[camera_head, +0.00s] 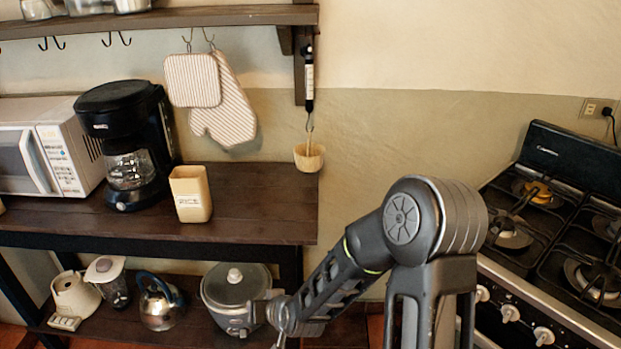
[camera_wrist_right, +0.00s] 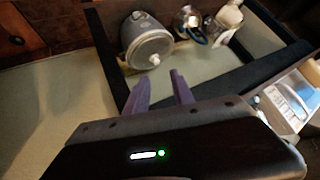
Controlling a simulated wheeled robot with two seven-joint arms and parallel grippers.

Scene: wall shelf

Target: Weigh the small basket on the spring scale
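The small basket (camera_head: 308,161) is pale and woven, with an upright handle. It appears to hang from the hook of the spring scale (camera_head: 310,82), which hangs below the right end of the wall shelf. The basket is over or beside the right end of the counter; no gripper touches it. My right arm reaches down and left, with its gripper end (camera_head: 282,314) low in front of the rice cooker, well below the basket. In the right wrist view the right gripper (camera_wrist_right: 159,90) has its fingers apart with nothing between them. My left gripper is out of view.
The dark counter (camera_head: 258,195) holds a microwave (camera_head: 60,140), a coffee maker (camera_head: 130,145) and a cream canister (camera_head: 190,194). Below are a rice cooker (camera_head: 237,291) and a kettle (camera_head: 160,303). Oven mitts (camera_head: 226,105) hang left of the scale. A stove (camera_head: 555,230) stands right.

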